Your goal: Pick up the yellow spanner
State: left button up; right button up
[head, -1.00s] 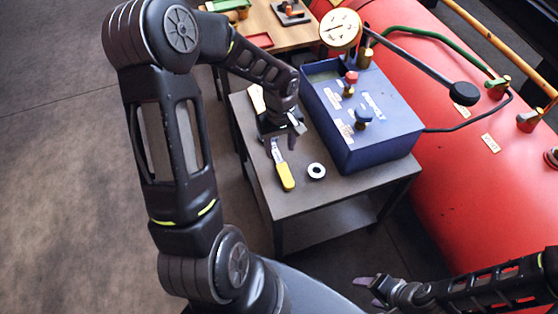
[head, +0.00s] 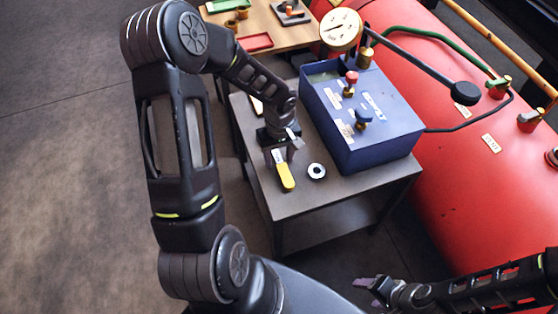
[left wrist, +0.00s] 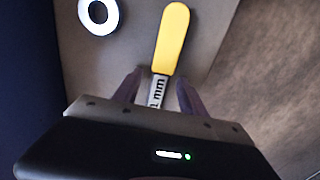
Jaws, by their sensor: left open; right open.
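The yellow spanner (head: 286,178) lies on the grey table (head: 340,188), with its yellow handle toward the front edge. In the left wrist view the yellow handle (left wrist: 172,38) and part of the metal shank with "mm" lettering show. The far end of the spanner is hidden under my gripper. My left gripper (head: 283,156) is above the spanner's shank, its fingers open, one on each side of it. In the left wrist view the fingertips (left wrist: 158,88) stand apart from the shank. My right gripper (head: 372,288) is open and empty at the lower right, away from the table.
A white ring (head: 316,171) lies right of the spanner and also shows in the left wrist view (left wrist: 98,14). A blue box (head: 375,140) with valves and a gauge (head: 341,29) stands behind it. A red tank (head: 470,160) fills the right. The table's front right is clear.

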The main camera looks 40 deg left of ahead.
pick_arm(q)
jog(key=shift+c, duration=0.4)
grip_shut()
dwell(1.0)
